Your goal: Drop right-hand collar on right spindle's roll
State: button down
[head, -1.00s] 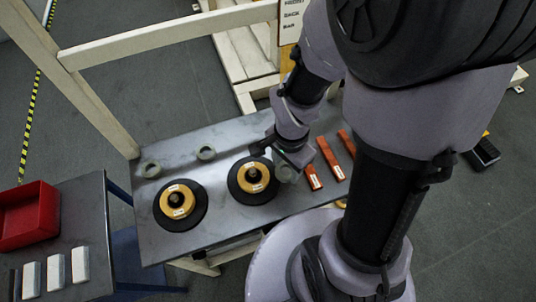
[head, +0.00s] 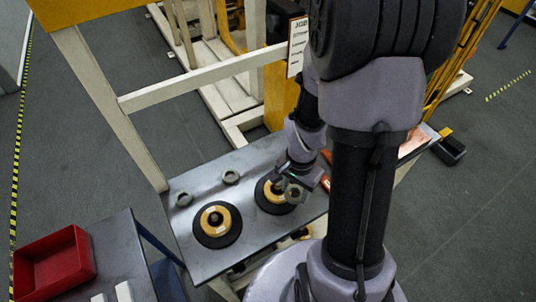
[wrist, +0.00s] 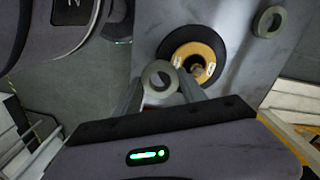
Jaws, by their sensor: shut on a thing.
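My gripper (head: 293,188) is shut on a grey ring-shaped collar (wrist: 147,78), which sits between the fingertips in the wrist view. The right spindle's roll (head: 264,197) is a yellow-orange ring on a black round base; my gripper partly covers its right side in the head view. In the wrist view this roll (wrist: 183,54) is just beyond the held collar. The spindle's tip (wrist: 197,70) shows to the right of the collar, so the two are not lined up in that view. The collar's height above the roll is unclear.
The left roll (head: 205,218) stands on the grey table (head: 200,262). Two loose grey collars lie behind the rolls, one at left (head: 183,192) and one nearer the middle (head: 231,171). A red bin (head: 85,258) is on the side table at left. A pale frame post (head: 105,95) rises behind.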

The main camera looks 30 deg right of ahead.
jog(key=w, duration=0.2)
jog(key=w+a, duration=0.1)
jog(key=w, duration=0.1)
jog(key=w+f, duration=0.1)
jog(key=w, duration=0.1)
jog(key=shift+w+a, duration=0.25)
jog(key=shift+f+b, duration=0.85)
jog(key=shift+f, duration=0.85)
jog(key=shift+f, duration=0.1)
jog(key=shift+f, duration=0.15)
jog(key=c, duration=0.7)
grip_release()
jog(key=shift+o, duration=0.2)
